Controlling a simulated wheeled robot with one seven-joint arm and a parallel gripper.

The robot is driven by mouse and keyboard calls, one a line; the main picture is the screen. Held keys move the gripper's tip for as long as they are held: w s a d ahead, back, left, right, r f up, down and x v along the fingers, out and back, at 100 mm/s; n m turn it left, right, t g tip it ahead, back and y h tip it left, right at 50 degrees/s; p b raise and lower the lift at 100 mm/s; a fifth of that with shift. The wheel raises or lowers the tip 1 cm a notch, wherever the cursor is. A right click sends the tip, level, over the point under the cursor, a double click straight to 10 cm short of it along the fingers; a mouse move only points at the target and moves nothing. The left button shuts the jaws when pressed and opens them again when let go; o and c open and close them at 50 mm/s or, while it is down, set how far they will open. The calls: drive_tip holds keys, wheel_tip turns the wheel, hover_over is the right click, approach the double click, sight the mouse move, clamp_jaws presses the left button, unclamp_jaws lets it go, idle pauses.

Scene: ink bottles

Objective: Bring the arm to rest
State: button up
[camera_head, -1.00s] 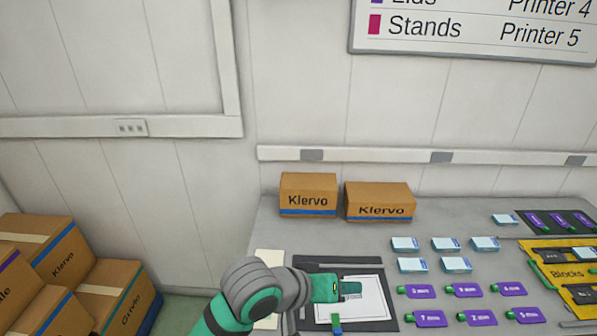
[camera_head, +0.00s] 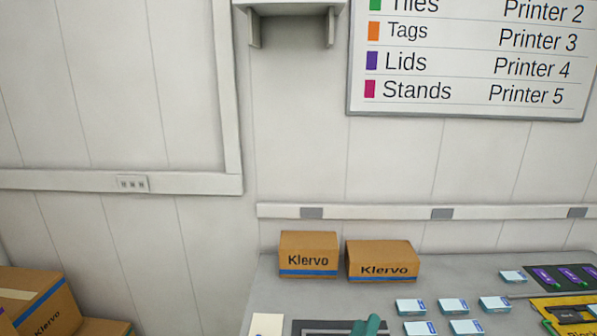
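Most of my arm is below the picture. I cannot tell whether the fingers are open or shut, or whether they hold anything.
Two Klervo cartons (camera_head: 309,255) (camera_head: 382,262) stand at the back of the table. Several blue-and-white boxes (camera_head: 453,305) lie right of the mat. A dark tray with purple tags (camera_head: 544,276) and a yellow Blocks tray (camera_head: 570,313) are at the right. Brown cartons (camera_head: 45,298) are stacked at lower left.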

drive_tip(key=s+a+f+n+y, duration=0.1)
drive_tip(key=s+a+f+y, duration=0.35)
drive_tip(key=s+f, duration=0.45)
drive_tip(key=s+a+f+n+y, duration=0.25)
drive_tip(key=s+f+y, duration=0.35)
drive_tip(key=f, duration=0.4)
drive_tip(key=s+a+f+m, duration=0.1)
drive_tip(key=s+a+m, duration=0.1)
drive_tip(key=s, duration=0.4)
drive_tip(key=s+a+f+m+g, duration=0.1)
drive_tip(key=s+a+m, duration=0.1)
drive_tip(key=s, duration=0.5)
drive_tip(key=s+a+f+m+g, duration=0.1)
drive_tip(key=s+a+m, duration=0.1)
drive_tip(key=s+m, duration=0.2)
drive_tip(key=s+h, duration=0.1)
drive_tip(key=s, duration=0.2)
drive_tip(key=shift+a+f+m, duration=0.15)
drive_tip(key=shift+f+m, duration=0.15)
drive_tip(key=shift+m, duration=0.05)
